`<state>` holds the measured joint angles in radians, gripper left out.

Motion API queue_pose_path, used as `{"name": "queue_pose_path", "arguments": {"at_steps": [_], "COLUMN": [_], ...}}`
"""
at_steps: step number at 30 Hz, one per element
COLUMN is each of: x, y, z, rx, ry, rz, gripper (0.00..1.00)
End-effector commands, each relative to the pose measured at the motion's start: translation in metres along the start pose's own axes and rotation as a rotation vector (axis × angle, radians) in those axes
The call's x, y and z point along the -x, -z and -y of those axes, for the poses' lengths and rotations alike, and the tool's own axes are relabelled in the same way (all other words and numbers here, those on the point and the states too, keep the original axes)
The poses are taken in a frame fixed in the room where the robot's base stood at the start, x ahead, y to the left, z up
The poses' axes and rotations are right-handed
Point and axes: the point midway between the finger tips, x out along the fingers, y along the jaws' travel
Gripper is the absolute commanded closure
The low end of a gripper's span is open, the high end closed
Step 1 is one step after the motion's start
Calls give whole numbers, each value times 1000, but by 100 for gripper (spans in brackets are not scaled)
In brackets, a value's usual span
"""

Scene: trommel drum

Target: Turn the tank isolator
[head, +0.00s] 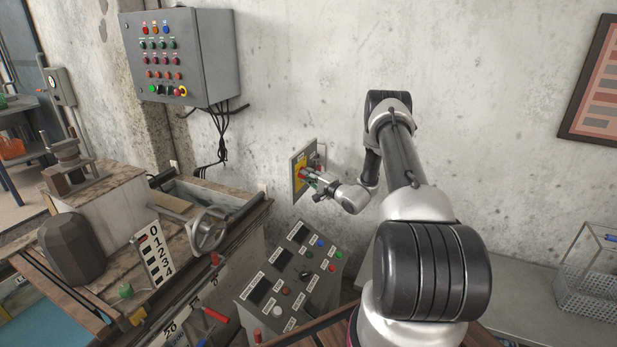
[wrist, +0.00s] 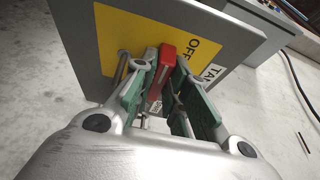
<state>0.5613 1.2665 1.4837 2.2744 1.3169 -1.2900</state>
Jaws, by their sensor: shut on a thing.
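The tank isolator is a grey wall box (head: 297,160) with a yellow plate and a red handle, on the wall in the middle of the head view. In the wrist view its yellow plate (wrist: 132,30) shows "OFF" lettering, and a partly hidden white label starts with "TA". The red handle (wrist: 167,62) stands out from the plate. My gripper (wrist: 160,90) is shut on the red handle, with its green-padded fingers on either side of it. In the head view my gripper (head: 312,180) is at the box front, and it hides part of the handle.
A grey control cabinet (head: 183,55) hangs on the wall at upper left. A sloped console (head: 290,275) with buttons stands below the isolator. A bench with a handwheel (head: 208,230) is at left. A wire basket (head: 590,285) sits at far right.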

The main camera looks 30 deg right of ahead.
Motion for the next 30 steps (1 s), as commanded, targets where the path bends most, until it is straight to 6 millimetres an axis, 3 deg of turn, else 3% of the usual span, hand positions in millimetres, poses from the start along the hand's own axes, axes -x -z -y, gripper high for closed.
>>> {"name": "queue_pose_path", "arguments": {"at_steps": [3, 4, 7, 20, 30], "x": [0, 0, 0, 0, -1], "y": [-1, -1, -1, 0, 1], "z": [-1, -1, -1, 0, 8], "rx": [1, 1, 1, -24, -370], "ry": [-3, -3, -3, -12, -155], "rz": [3, 3, 3, 1, 1], "gripper": [100, 81, 63, 63, 63]}}
